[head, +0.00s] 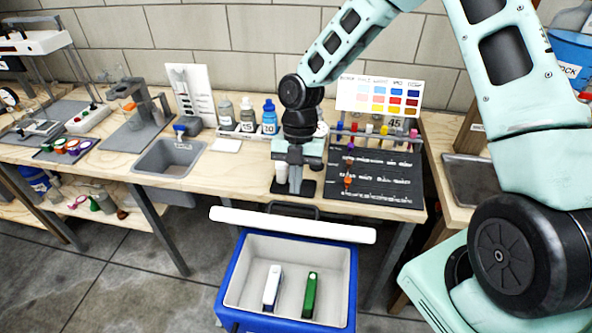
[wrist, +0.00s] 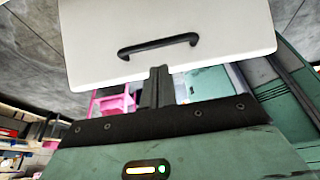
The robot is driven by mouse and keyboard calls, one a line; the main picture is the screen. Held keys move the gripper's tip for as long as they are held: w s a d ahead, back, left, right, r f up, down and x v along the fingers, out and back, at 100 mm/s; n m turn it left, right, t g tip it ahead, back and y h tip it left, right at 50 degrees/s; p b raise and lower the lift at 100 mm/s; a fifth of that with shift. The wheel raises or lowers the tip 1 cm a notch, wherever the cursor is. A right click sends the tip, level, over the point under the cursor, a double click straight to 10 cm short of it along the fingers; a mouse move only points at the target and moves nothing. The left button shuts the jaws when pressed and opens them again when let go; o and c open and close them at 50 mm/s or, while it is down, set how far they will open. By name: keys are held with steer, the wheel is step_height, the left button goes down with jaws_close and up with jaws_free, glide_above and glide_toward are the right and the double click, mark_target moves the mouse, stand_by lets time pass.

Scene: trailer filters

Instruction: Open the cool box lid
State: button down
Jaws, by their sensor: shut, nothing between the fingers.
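The blue cool box (head: 228,290) stands on the floor in front of the bench, its pale inside showing from above. Its white lid (head: 300,226) is raised and seen nearly edge-on at the box's back edge. The lid's black handle (head: 292,207) shows just above that edge. In the wrist view the lid (wrist: 210,22) shows broad-side with its black handle (wrist: 158,46). My gripper (head: 295,183) is above and behind the lid in the head view. Its fingers (wrist: 158,80) are shut and empty, beside the lid's edge and apart from the handle; contact with the lid is unclear.
A white item (head: 272,287) and a green item (head: 310,294) stand inside the box. The wooden bench (head: 235,187) behind holds bottles, a grey sink (head: 170,157) and a black mat (head: 385,180) with small parts. Floor left of the box is clear.

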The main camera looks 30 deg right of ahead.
mark_target(297, 220)
steer(key=shift+p+x, duration=0.35)
steer(key=shift+x, duration=2.35)
